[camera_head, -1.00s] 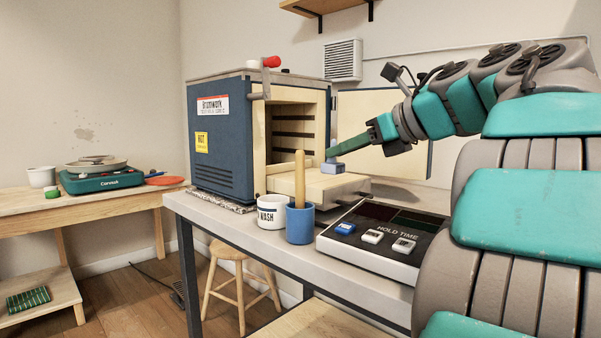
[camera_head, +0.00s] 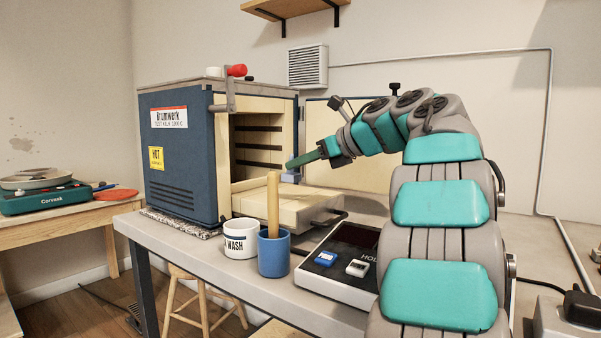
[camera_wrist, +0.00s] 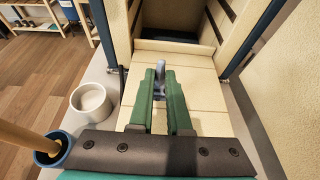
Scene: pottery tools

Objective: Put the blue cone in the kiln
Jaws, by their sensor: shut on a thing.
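The blue kiln (camera_head: 180,195) stands open on the bench, with its chamber (camera_head: 258,140) facing my arm. The chamber also shows at the top of the wrist view (camera_wrist: 180,24). My gripper (camera_head: 291,163) is shut on the blue cone (camera_head: 291,177), just in front of the chamber's right side. In the wrist view the cone (camera_wrist: 159,82) looks blue-grey and sits between the green fingertips, partly hidden by them. The fingers are over the cream slab (camera_head: 280,208) at the kiln's front. I cannot tell whether the cone is clear of the slab.
The open kiln door (camera_head: 365,172) stands behind my gripper at the right. A white WASH pot (camera_head: 240,240) and a blue cup (camera_head: 274,256) with a wooden stick stand in front of the slab. A control panel (camera_head: 330,272) lies right of the cup. A red-knobbed lever (camera_head: 234,72) tops the kiln.

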